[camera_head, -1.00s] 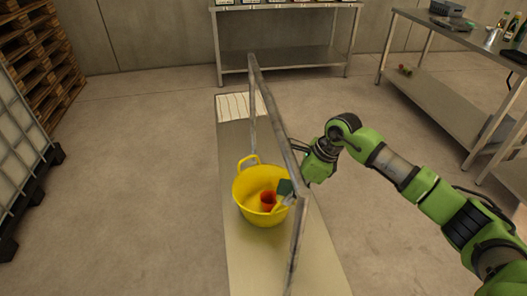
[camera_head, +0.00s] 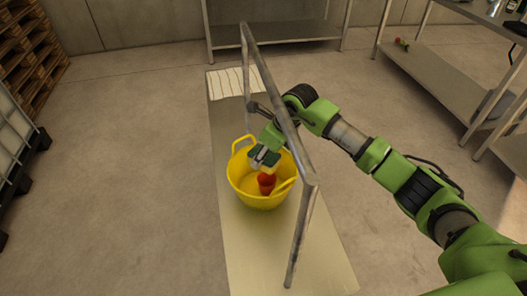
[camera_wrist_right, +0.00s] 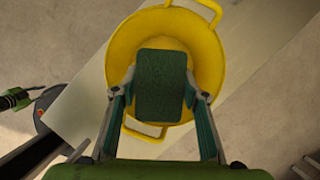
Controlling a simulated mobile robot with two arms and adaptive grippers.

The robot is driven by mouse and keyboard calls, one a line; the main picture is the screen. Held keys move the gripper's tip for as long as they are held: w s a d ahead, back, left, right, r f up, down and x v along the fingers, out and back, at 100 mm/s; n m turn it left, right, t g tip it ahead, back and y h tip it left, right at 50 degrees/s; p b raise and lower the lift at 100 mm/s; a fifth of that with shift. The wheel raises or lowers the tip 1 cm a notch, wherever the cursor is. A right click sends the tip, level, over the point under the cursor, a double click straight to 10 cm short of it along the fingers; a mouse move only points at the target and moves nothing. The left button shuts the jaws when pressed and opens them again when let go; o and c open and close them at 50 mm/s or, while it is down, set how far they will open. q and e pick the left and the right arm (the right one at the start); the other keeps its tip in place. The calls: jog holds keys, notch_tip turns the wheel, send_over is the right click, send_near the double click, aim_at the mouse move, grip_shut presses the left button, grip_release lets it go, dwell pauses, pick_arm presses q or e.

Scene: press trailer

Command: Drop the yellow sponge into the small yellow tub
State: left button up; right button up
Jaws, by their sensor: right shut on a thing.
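The yellow tub (camera_head: 240,186), with two loop handles, stands on the narrow bench. A red cup (camera_head: 267,183) is inside it. My right gripper (camera_wrist_right: 160,92) is shut on the sponge (camera_wrist_right: 161,78), whose dark green face shows in the right wrist view. In the head view, the sponge is over the tub's opening, above the red cup. In the right wrist view, the tub (camera_wrist_right: 207,45) lies behind the sponge, and the sponge hides its middle and the cup.
A striped cloth or mat (camera_head: 232,83) lies at the bench's far end. Steel tables stand at the back and right (camera_head: 455,80).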

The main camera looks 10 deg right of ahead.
aim_at(272, 158)
jog(key=shift+f, duration=0.3)
jog(key=o, duration=0.7)
jog(key=shift+o, duration=0.3)
pick_arm(q)
jog(key=shift+w+d+f, duration=0.1)
jog(key=shift+w+f, duration=0.05)
jog(key=shift+w, duration=0.2)
pick_arm(e)
jog(key=v, duration=0.7)
jog(key=shift+s+d+r, duration=0.1)
jog(key=shift+r, duration=0.15)
